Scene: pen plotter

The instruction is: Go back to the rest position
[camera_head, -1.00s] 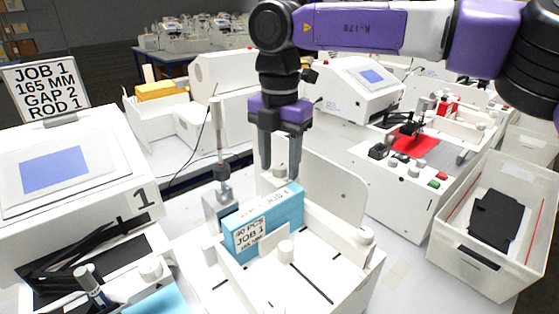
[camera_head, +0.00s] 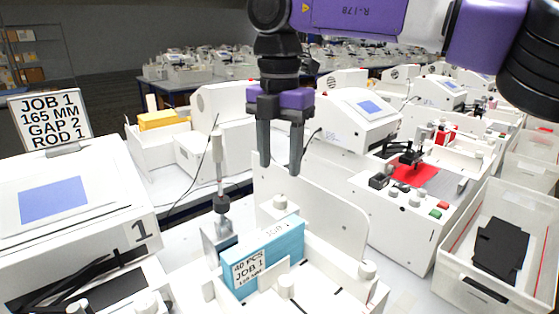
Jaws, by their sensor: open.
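My gripper (camera_head: 281,168) hangs in the upper middle of the view, fingers pointing down. Its two dark fingers are apart with nothing between them. It is above and apart from the blue box (camera_head: 265,258) labelled "40 PCS JOB 1", which stands upright in the white tray (camera_head: 340,292) in the foreground. My purple and white arm reaches in from the upper right.
A machine (camera_head: 62,205) marked 1, with a job sign (camera_head: 52,117), stands at left. A thin vertical rod (camera_head: 217,165) rises left of the tray. A plotter (camera_head: 410,195) with a red sheet and a bin (camera_head: 500,250) holding a black part are at right. A tall white panel (camera_head: 325,213) backs the tray.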

